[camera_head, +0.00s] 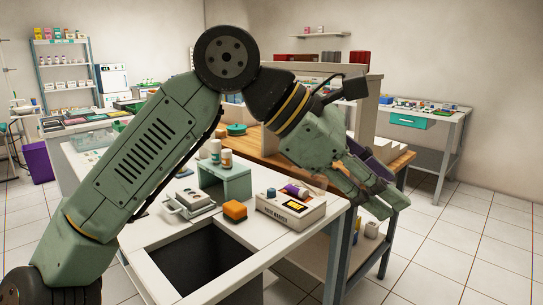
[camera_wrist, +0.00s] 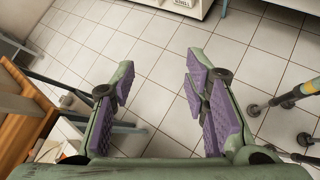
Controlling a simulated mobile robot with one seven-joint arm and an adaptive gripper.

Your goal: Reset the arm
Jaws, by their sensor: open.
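My green arm rises from the lower left of the head view, bends at a dark round joint at the top, and comes down to the right. My gripper (camera_head: 378,192) hangs in the air at the right end of the white bench, beside the wooden-topped table. In the wrist view my gripper (camera_wrist: 160,85) is open, with its two purple-padded fingers well apart. Only tiled floor shows between the fingers, and nothing is held.
The white bench (camera_head: 155,235) has a dark square opening and carries an orange block (camera_head: 235,210), a labelled box (camera_head: 290,207) and a green stand (camera_head: 225,178). A wooden-topped table (camera_head: 262,152) stands behind. A side table (camera_head: 435,108) is at the right. Floor at the right is clear.

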